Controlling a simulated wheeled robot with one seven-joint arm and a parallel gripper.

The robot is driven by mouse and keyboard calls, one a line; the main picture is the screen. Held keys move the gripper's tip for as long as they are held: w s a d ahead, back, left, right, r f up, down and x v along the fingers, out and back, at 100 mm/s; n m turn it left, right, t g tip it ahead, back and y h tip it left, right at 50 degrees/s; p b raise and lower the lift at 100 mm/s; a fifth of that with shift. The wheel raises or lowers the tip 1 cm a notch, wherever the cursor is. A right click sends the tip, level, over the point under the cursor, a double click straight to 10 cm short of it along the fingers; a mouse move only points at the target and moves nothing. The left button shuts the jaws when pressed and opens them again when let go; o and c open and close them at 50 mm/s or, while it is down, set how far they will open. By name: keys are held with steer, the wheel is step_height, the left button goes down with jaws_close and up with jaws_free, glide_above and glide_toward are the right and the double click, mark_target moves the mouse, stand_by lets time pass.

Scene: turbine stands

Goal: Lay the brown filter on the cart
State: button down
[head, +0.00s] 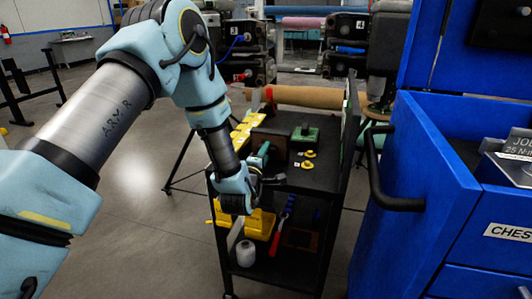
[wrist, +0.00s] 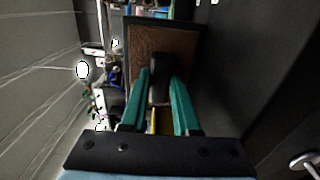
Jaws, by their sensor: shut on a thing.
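The brown filter (wrist: 143,42) is a brown panel in a dark frame with a black knob-like handle, seen face-on in the wrist view. My gripper (wrist: 159,80) is shut on that handle with its green fingers, one on each side. In the head view my gripper (head: 263,149) reaches over the near left of the black cart (head: 318,180). The filter (head: 276,142) shows there as a dark brown upright block over the cart's top, partly hidden by my gripper. I cannot tell whether its lower edge touches the top.
A green block (head: 305,134) and small yellow pieces (head: 308,160) stand at the back and right. The front right of the top is bare. A blue tool chest (head: 425,170) with a black handle stands close on the right.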

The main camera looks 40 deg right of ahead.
steer(key=c, duration=0.7)
jaws_free()
steer(key=shift+o, duration=0.2)
steer(key=shift+r, duration=0.15)
steer(key=b+v, duration=0.2)
steer(key=v, duration=1)
steer(key=shift+w, duration=0.15)
